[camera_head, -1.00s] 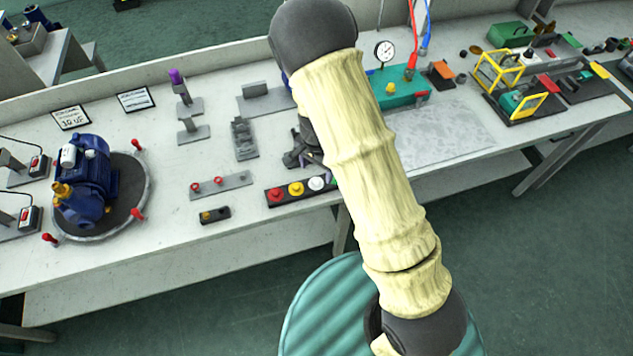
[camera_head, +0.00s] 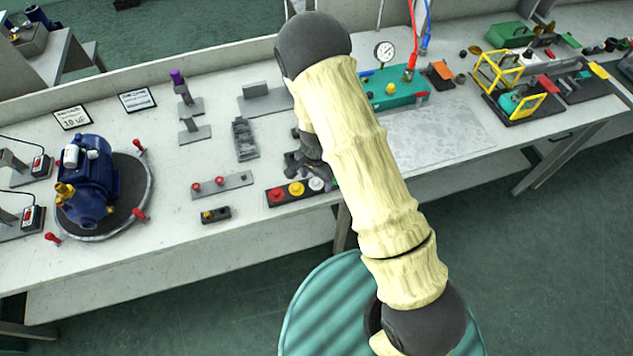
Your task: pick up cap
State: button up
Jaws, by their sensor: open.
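I cannot tell for sure which thing is the cap. A black strip (camera_head: 273,203) near the bench's front edge carries round red (camera_head: 277,195), yellow (camera_head: 296,188) and white (camera_head: 316,184) pieces, with green at its right end. A purple-topped post (camera_head: 178,77) stands further back. A white cylinder (camera_head: 73,156) sits on the blue pump (camera_head: 88,183). My gripper (camera_head: 314,176) is open, just above or behind the strip's white end. My sleeved arm hides part of it, and I cannot see whether it touches anything.
The pump stands on a round dark plate (camera_head: 130,205) with red knobs around it. Grey fixtures (camera_head: 244,139) and a small black box (camera_head: 216,215) lie on the bench left of my arm. A teal gauge unit (camera_head: 398,94) and yellow frames stand right. The grey mat (camera_head: 440,138) is clear.

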aim_at(316, 181)
jog(key=shift+c, duration=0.5)
jog(key=shift+s, duration=0.1)
grip_shut()
jog(key=shift+r, duration=0.55)
notch_tip(316, 181, up, 9)
jog(key=shift+b, duration=0.35)
